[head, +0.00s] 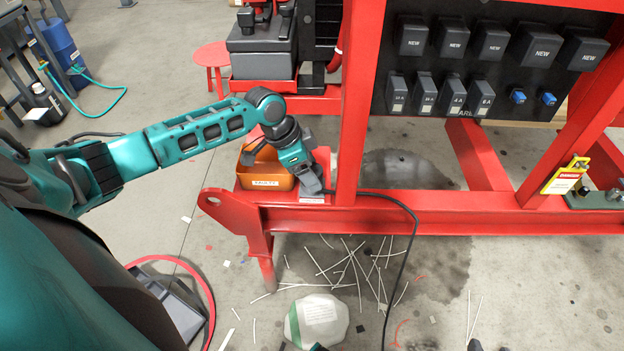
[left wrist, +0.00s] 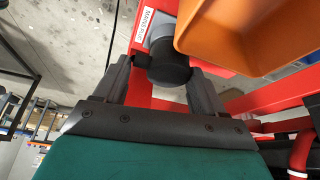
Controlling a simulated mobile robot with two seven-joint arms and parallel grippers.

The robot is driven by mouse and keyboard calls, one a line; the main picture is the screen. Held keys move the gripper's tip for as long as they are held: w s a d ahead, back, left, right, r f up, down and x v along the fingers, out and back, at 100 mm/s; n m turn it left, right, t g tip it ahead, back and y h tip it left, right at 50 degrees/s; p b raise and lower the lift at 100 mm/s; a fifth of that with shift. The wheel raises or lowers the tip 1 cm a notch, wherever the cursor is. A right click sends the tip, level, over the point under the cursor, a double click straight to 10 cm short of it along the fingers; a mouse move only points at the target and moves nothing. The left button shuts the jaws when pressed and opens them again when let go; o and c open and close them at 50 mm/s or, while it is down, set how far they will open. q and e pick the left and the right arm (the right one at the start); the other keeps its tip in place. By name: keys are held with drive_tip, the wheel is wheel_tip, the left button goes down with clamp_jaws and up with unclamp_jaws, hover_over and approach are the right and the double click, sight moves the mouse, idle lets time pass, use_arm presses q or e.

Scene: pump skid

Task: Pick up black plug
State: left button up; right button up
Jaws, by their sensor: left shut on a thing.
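The black plug (left wrist: 169,66) is round and dark and sits between the two fingers of my left gripper in the left wrist view. My left gripper (head: 316,188) is shut on it, at the left end of the red skid beam. In the head view the gripper hides most of the plug. A black cable (head: 400,205) runs right from there and hangs down to the floor. A grey part (left wrist: 162,32) shows just beyond the plug, beside a white label; whether they are joined I cannot tell.
An orange bin (head: 265,181) stands close beside the left gripper. The red frame post (head: 358,100) rises just to its right. A black panel (head: 490,60) with several switches is at upper right. White strips and a pale bag (head: 318,318) lie on the floor.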

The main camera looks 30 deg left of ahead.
use_arm(q)
drive_tip(key=shift+r, duration=0.15)
wheel_tip(320, 180, up, 20)
drive_tip(key=p, duration=0.5)
use_arm(e)
wheel_tip(320, 180, up, 6)
drive_tip(key=shift+f, duration=0.25)
drive_tip(key=shift+f, duration=0.1)
